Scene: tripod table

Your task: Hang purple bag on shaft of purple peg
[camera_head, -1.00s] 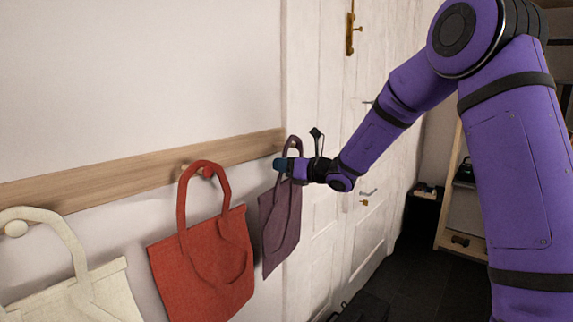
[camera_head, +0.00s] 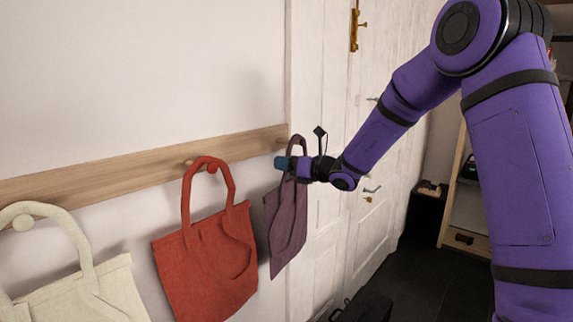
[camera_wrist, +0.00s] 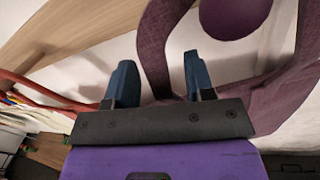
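The purple bag (camera_head: 287,225) hangs at the right end of the wooden rail, its handle up. In the wrist view its handle strap (camera_wrist: 156,50) makes a loop, and the round purple peg knob (camera_wrist: 236,14) shows inside that loop. The peg's shaft is hidden behind the knob. My gripper (camera_wrist: 160,78) is open, with its two blue fingers apart and the strap passing between them; neither finger clearly presses it. In the head view my gripper (camera_head: 284,163) is at the handle, hiding the peg.
A red bag (camera_head: 205,265) hangs on a red peg (camera_head: 211,167) to the left. A cream bag (camera_head: 95,290) hangs on a cream peg (camera_head: 23,223) farther left. The wooden rail (camera_head: 110,172) runs along the wall. A white door (camera_head: 325,230) stands to the right.

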